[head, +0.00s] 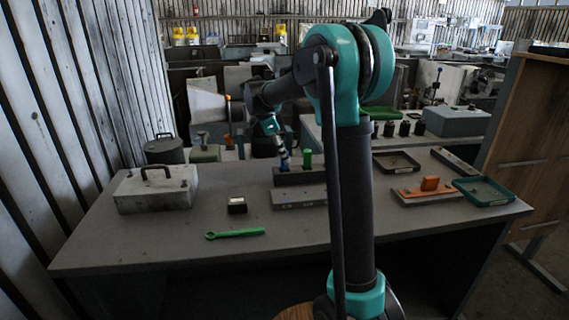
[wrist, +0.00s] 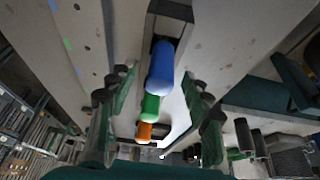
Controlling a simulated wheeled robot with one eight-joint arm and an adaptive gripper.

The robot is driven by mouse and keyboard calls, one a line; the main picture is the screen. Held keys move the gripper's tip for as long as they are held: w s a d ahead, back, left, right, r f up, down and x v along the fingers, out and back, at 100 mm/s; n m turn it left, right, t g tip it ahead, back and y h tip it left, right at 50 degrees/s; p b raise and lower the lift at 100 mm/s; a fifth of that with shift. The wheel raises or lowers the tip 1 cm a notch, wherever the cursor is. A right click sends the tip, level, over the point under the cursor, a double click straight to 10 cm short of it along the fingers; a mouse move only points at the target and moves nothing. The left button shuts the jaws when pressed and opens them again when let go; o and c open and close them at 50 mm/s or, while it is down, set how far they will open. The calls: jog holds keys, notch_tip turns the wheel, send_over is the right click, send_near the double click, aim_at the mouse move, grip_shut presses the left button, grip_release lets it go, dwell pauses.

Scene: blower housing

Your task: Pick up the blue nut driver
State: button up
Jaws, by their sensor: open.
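The blue nut driver (wrist: 160,68) stands with its rounded blue handle up in a dark holder block (head: 290,177). In the head view a small part of its blue handle (head: 284,166) shows below my gripper (head: 281,152). In the wrist view my gripper (wrist: 160,88) is open, with one green-and-black finger on each side of the row of handles. The blue handle lies between the fingers, nearer the top of the picture, with no visible contact. Its shaft is hidden in the block.
A green handle (wrist: 150,107) stands close beside the blue one, with an orange handle (wrist: 144,132) beyond it. A grey slab (head: 298,197) lies before the block. A green wrench (head: 235,233), a small black box (head: 237,205) and a grey case (head: 157,188) are left. Trays (head: 484,191) are right.

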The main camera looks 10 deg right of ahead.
jog(key=shift+d+f, duration=0.25)
jog(key=shift+f, duration=0.3)
grip_shut()
jog(key=shift+r, duration=0.15)
notch_tip(320, 180, up, 20)
dwell(0.5)
jog(key=c, duration=0.6)
grip_release()
grip_shut()
